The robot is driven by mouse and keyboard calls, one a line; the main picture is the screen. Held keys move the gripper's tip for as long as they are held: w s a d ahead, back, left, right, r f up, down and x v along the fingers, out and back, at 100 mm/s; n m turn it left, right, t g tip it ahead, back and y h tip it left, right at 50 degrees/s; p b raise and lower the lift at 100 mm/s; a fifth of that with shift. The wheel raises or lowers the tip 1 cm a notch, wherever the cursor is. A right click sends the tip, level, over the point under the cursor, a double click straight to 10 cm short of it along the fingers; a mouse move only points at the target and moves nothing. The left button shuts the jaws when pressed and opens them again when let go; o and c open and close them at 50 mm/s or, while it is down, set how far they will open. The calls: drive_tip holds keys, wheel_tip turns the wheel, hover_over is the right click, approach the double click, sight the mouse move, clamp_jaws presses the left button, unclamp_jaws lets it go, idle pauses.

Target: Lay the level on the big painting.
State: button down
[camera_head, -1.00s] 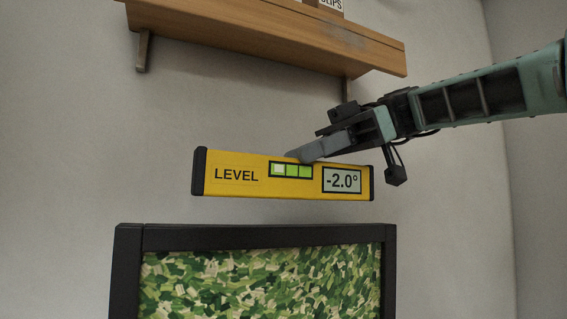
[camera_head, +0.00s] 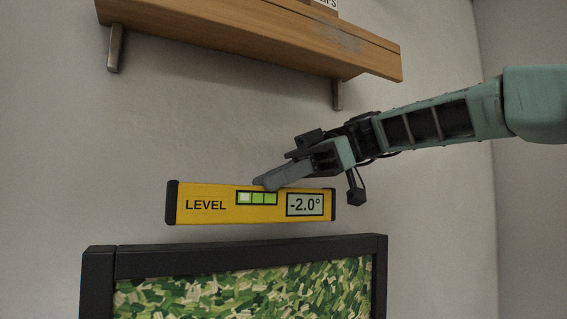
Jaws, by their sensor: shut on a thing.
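The yellow level (camera_head: 249,203) has black end caps, a row of green and pale bubble cells, and a display reading -2.0°. It hangs in the air a little above the top edge of the big painting (camera_head: 238,257), with a gap between them. The painting has a black frame and a green leafy picture; its lower part is out of view. My gripper (camera_head: 270,183) is shut on the level's top edge, near its middle. The arm reaches in from the right. The level's right end falls short of the painting's right frame corner.
A wooden shelf (camera_head: 250,38) on metal brackets is fixed to the wall above my gripper, with a partly seen labelled box (camera_head: 328,4) on it. A wall corner runs down on the right. The wall between shelf and painting is otherwise bare.

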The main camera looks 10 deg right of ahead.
drive_tip(key=shift+w+a+f+p, duration=0.15)
drive_tip(key=shift+w+a+p, duration=0.2)
drive_tip(key=shift+w+p, duration=0.4)
drive_tip(key=shift+w+a+f+p, duration=0.1)
drive_tip(key=shift+w+a+p, duration=0.2)
drive_tip(key=shift+w+p, duration=0.5)
drive_tip(key=shift+w+a+f+p, duration=0.15)
drive_tip(key=shift+w+a+p, duration=0.2)
drive_tip(key=shift+w+p, duration=0.4)
drive_tip(key=shift+w+f+b, duration=0.15)
drive_tip(key=shift+f+b, duration=0.15)
drive_tip(key=shift+f, duration=0.15)
drive_tip(key=shift+f+b, duration=1.05)
drive_tip(key=shift+b, duration=0.2)
drive_tip(key=c, duration=1.1)
unclamp_jaws()
drive_tip(key=shift+f, duration=0.1)
drive_tip(key=b+v, duration=0.1)
drive_tip(key=v, duration=1.6)
drive_tip(key=shift+r+b, duration=0.2)
drive_tip(key=shift+b, duration=0.15)
